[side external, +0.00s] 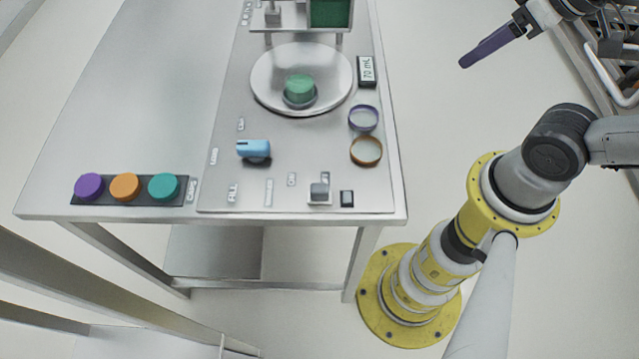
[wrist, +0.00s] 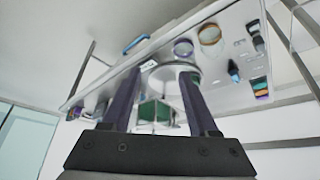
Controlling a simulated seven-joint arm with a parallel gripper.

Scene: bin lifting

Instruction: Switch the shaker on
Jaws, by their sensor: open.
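A round silver plate (side external: 268,88) on the metal panel holds a green-capped piece (side external: 299,86); I cannot tell for certain that it is the shaker. My gripper (side external: 463,63) is up at the right, apart from the table, with purple fingers. In the wrist view, my gripper (wrist: 158,76) is open and empty, with the plate beyond it.
Purple (side external: 88,187), orange (side external: 125,187) and teal (side external: 163,187) caps sit on a dark strip at the front left. Purple (side external: 363,118) and brown (side external: 366,151) rings lie right of the plate, near a display (side external: 366,71) reading about 70 mL. The table's left side (side external: 130,100) is bare.

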